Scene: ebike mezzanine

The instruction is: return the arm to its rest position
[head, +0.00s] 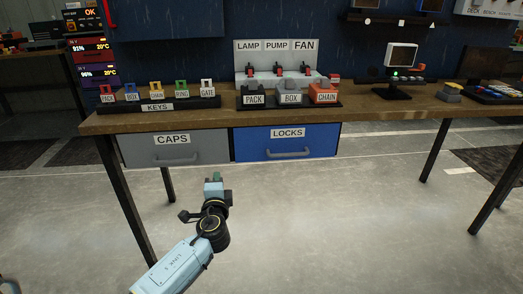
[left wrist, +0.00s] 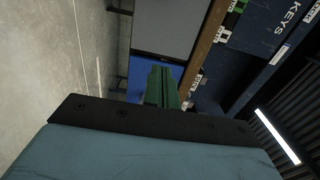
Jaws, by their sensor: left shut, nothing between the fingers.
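My left gripper (head: 215,177) shows in the head view at the lower middle, at the end of my light blue left arm. It is in front of the bench and below the tabletop, over the grey floor, touching nothing that I can see. In the left wrist view its green fingers (left wrist: 162,87) are together with nothing between them. My right gripper is in neither view.
The wooden bench (head: 200,117) carries the keys rack (head: 158,107), the PACK, BOX and CHAIN locks, and a switch panel (head: 276,52). Under it are a grey CAPS drawer (head: 205,150) and a blue LOCKS drawer (head: 318,146), both closed. The floor in front is clear.

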